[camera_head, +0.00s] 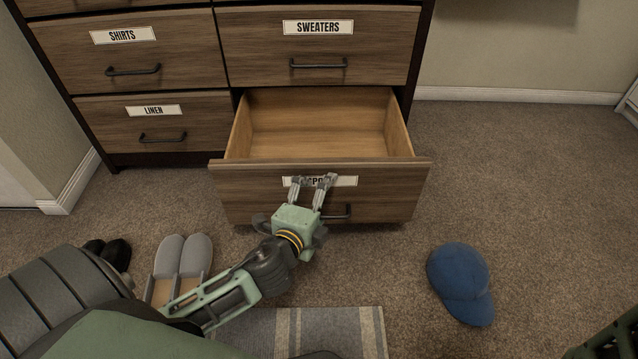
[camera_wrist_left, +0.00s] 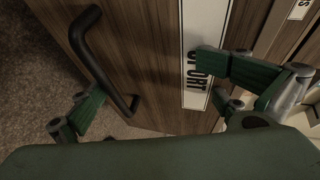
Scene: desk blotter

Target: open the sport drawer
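The sport drawer (camera_head: 245,190) is pulled well out of the dresser, its empty wooden inside (camera_head: 315,125) showing. Its white label is partly covered by my left gripper (camera_head: 311,181) in the head view; the wrist view reads SPORT on the label (camera_wrist_left: 195,70). The left gripper is open, its two fingers spread in front of the drawer front near the label. The dark bar handle (camera_head: 340,212) shows just right of the gripper, partly hidden. In the wrist view the handle (camera_wrist_left: 100,65) lies between the spread fingers, not clamped. My right gripper is not in view.
The shirts (camera_head: 75,50), sweaters (camera_head: 260,60) and linen (camera_head: 100,125) drawers are shut. Grey slippers (camera_head: 185,257) and black shoes (camera_head: 105,252) lie at left. A blue cap (camera_head: 460,280) lies on the carpet at right; a striped rug (camera_head: 345,335) lies in front.

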